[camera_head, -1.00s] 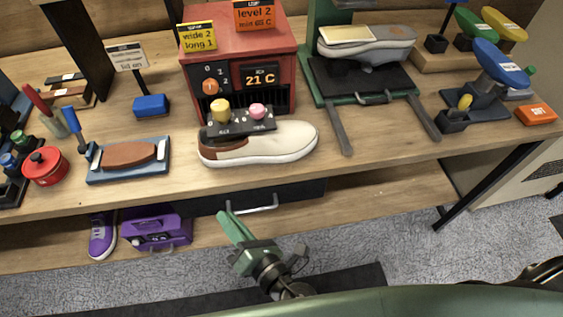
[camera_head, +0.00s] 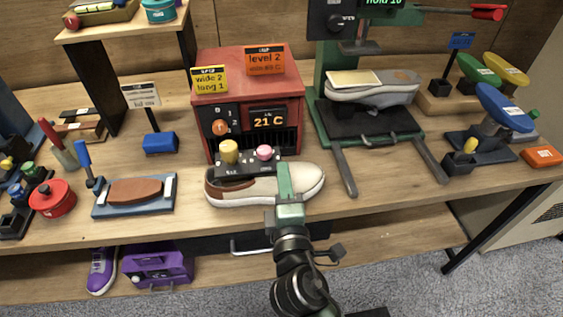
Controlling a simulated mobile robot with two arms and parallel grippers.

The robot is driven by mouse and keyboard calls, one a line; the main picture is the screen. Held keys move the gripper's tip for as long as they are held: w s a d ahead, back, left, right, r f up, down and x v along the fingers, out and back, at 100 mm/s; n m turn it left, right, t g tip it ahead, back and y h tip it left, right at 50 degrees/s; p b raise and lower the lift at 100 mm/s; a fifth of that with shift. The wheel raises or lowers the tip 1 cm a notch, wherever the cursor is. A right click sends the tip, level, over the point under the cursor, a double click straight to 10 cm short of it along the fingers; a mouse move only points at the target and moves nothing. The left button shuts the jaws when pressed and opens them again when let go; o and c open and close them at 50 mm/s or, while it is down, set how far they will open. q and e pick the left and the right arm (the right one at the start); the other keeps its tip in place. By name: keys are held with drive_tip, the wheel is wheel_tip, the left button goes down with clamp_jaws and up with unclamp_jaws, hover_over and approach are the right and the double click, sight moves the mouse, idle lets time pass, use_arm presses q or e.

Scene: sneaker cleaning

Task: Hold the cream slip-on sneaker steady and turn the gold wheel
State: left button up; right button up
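The cream slip-on sneaker (camera_head: 255,188) lies on the bench in front of a red box, with its toe to the right and a brown heel at the left. A black block (camera_head: 237,167) sits at its opening, bearing the gold wheel (camera_head: 229,151) on the left and a pink wheel (camera_head: 264,153) on the right. My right gripper (camera_head: 285,172) reaches up from the front over the sneaker's forefoot, right of the wheels. Its green finger covers part of the upper. I cannot tell whether it touches or grips the shoe. My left gripper is not in view.
The red box (camera_head: 283,104) with signs stands close behind the sneaker. A green press (camera_head: 330,112) holding a grey shoe stands to the right. A blue tray (camera_head: 160,208) with a brown sole lies to the left. A drawer handle (camera_head: 237,250) sticks out below the bench edge.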

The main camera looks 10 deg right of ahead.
drive_tip(key=shift+w+d, duration=0.1)
drive_tip(key=shift+w, duration=2.3)
clamp_jaws()
drive_tip(key=shift+f, duration=0.1)
